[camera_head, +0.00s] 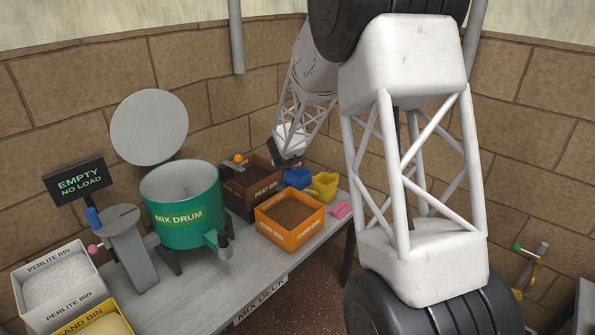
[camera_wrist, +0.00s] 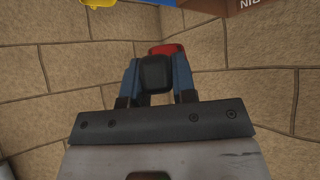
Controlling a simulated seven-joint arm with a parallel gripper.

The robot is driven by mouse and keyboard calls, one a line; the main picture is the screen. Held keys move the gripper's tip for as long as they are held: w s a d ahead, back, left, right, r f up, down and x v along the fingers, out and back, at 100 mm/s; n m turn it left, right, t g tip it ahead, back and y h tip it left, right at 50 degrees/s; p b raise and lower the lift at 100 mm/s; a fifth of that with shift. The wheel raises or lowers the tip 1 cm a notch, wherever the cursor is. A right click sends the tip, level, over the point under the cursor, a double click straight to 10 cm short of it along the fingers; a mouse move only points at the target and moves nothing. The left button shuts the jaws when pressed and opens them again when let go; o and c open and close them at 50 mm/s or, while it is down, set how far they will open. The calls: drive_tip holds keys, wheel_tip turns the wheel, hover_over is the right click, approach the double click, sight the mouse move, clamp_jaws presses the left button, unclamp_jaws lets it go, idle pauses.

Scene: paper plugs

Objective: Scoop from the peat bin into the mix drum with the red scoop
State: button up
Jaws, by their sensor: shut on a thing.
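In the wrist view my gripper (camera_wrist: 157,75) has its blue fingers shut around a dark handle. A red part, the red scoop (camera_wrist: 167,48), shows just beyond the fingertips; most of the scoop is hidden. In the head view my gripper's end shows small and dark (camera_head: 285,161) at the right side of the brown peat bin (camera_head: 238,195), and I cannot make out the scoop there. The peat bin holds dark brown material. The green mix drum (camera_head: 180,220) stands to its left, with its round grey lid (camera_head: 150,127) raised.
An orange bin (camera_head: 290,235) of brown material stands in front of the peat bin. A blue scoop (camera_head: 297,178), a yellow scoop (camera_head: 323,185) and a pink item (camera_head: 340,210) lie to the right. A perlite bin (camera_head: 72,300), a sand bin and an "EMPTY NO LOAD" sign (camera_head: 80,182) are at left.

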drive_tip(key=s+a+r, duration=0.2)
drive_tip(key=a+r, duration=0.3)
drive_tip(key=a, duration=0.4)
drive_tip(key=s+a+r, duration=0.1)
drive_tip(key=a+r, duration=0.5)
drive_tip(key=a, duration=0.3)
drive_tip(key=s+a+f, duration=0.2)
drive_tip(key=s+a, duration=1.7)
drive_tip(key=s, duration=0.3)
drive_tip(key=shift+s+a, duration=0.15)
drive_tip(key=shift+s, duration=0.25)
drive_tip(key=shift+f, duration=0.25)
drive_tip(key=shift+a+f+m+t+y, duration=0.1)
drive_tip(key=shift+f+m+t+y, duration=0.15)
drive_tip(key=shift+f+m+y, duration=0.5)
drive_tip(key=shift+f+m+t+y, duration=0.25)
drive_tip(key=shift+f+m+y, duration=0.25)
drive_tip(key=shift+y, duration=0.45)
